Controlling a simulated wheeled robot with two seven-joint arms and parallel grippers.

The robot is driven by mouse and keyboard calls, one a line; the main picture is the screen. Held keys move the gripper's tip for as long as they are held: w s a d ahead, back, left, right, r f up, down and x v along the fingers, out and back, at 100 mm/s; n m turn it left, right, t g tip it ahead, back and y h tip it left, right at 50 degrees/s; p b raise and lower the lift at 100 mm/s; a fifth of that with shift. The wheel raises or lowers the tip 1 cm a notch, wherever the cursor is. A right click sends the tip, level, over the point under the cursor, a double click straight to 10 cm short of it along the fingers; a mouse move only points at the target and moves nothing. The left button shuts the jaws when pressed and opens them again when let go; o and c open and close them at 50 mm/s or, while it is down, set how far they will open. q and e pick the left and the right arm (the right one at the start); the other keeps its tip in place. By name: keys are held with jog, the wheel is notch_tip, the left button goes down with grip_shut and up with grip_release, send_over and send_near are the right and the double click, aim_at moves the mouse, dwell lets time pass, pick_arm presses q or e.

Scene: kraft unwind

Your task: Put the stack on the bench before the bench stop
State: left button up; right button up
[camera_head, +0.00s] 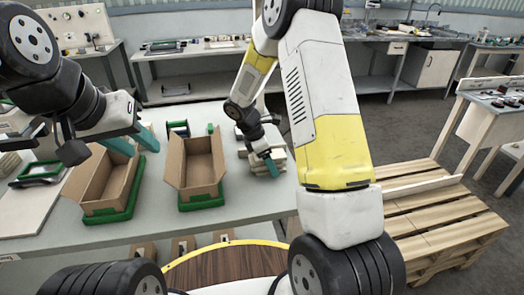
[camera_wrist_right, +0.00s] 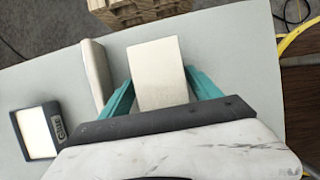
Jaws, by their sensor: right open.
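The stack (camera_head: 281,160), pale and block-like, sits on the bench (camera_head: 247,206) right of the cartons. In the right wrist view the stack (camera_wrist_right: 160,75) lies between the two teal fingers of my right gripper (camera_wrist_right: 160,95). The fingers are apart, with narrow gaps beside the stack. A pale upright bar, which looks like the bench stop (camera_wrist_right: 97,72), stands just left of the stack there. In the head view my right gripper (camera_head: 270,164) is over the stack and partly hides it. My left gripper (camera_head: 134,142) is open above the left carton, its teal fingers apart.
Two open cartons, left (camera_head: 104,180) and right (camera_head: 195,165), stand in green trays on the bench. A dark box with a pale top (camera_wrist_right: 38,130) is left of the bar. A wooden pallet (camera_head: 440,225) stands right of the bench. Bench surface between carton and stack is clear.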

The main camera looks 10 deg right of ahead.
jog(key=v, duration=1)
jog(key=shift+a+r, duration=0.2)
jog(key=shift+r, duration=0.1)
jog(key=shift+a+r, duration=0.2)
jog(key=shift+r, duration=0.5)
jog(key=s+d+r+m+t+y, duration=0.1)
jog(key=s+r+m+t+y, duration=0.2)
jog(key=s+r+m, duration=0.5)
jog(key=s+d+r+m+t+y, duration=0.1)
jog(key=s+r+m+t+y, duration=0.2)
jog(key=s+r+m, duration=0.5)
jog(key=s+m, duration=0.1)
jog(key=s, duration=0.7)
jog(key=shift+d+r+m+y, duration=0.15)
jog(key=shift+r+m+y, duration=0.15)
jog(key=shift+m, duration=0.1)
